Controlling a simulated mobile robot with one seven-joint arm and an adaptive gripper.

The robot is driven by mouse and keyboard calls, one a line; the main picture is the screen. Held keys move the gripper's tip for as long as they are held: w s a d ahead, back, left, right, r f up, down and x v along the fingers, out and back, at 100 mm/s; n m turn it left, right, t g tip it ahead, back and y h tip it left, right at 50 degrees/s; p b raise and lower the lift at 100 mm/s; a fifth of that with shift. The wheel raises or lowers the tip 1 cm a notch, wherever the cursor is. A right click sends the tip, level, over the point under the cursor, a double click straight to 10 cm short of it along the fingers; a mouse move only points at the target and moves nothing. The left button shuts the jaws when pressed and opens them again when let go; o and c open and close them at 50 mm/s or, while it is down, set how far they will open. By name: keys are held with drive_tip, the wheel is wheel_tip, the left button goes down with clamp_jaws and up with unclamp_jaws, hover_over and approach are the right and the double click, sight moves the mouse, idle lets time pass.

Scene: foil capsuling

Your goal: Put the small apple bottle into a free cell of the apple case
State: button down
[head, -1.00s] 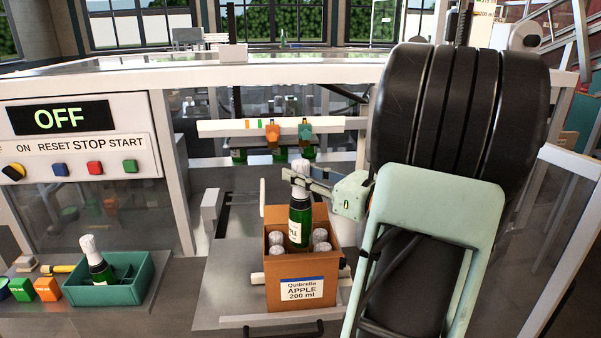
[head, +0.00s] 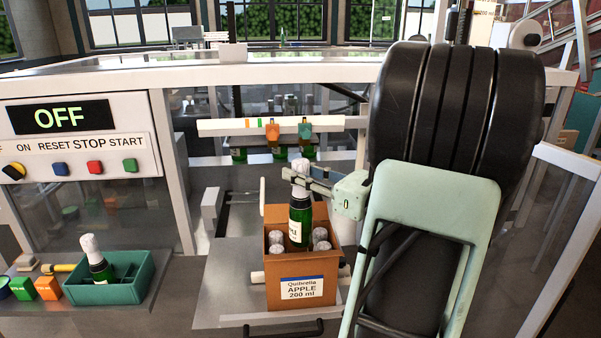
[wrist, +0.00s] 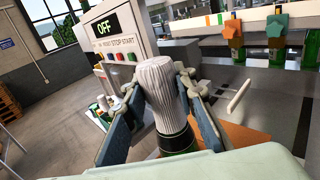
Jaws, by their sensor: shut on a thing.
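My gripper (head: 308,180) is shut on the small apple bottle (head: 298,220), a green bottle with a white foil top. It holds the bottle upright by its foil neck, and the bottle's lower part is hidden inside the apple case. The apple case (head: 302,291) is an orange-brown open box labelled "Quibrella APPLE 200 ml". Several white-topped bottles stand in it to the left and right of the held bottle. The wrist view shows the foil top (wrist: 160,95) between the fingers. The cell under the bottle cannot be made out.
A green tray (head: 122,291) with another white-topped bottle (head: 95,258) lies at the left, near small orange and green blocks. The control panel (head: 75,140) reads OFF. A white rail (head: 225,127) with orange and teal clips is behind the case.

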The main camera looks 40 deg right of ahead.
sight(310, 220)
idle(0.9)
drive_tip(key=shift+f+b, duration=0.3)
drive_tip(key=shift+f, duration=0.1)
drive_tip(key=shift+f+b, duration=3.65)
drive_tip(key=shift+f, duration=1.6)
drive_tip(key=shift+f+b, duration=0.3)
drive_tip(key=shift+b, duration=0.15)
drive_tip(key=shift+r, duration=0.25)
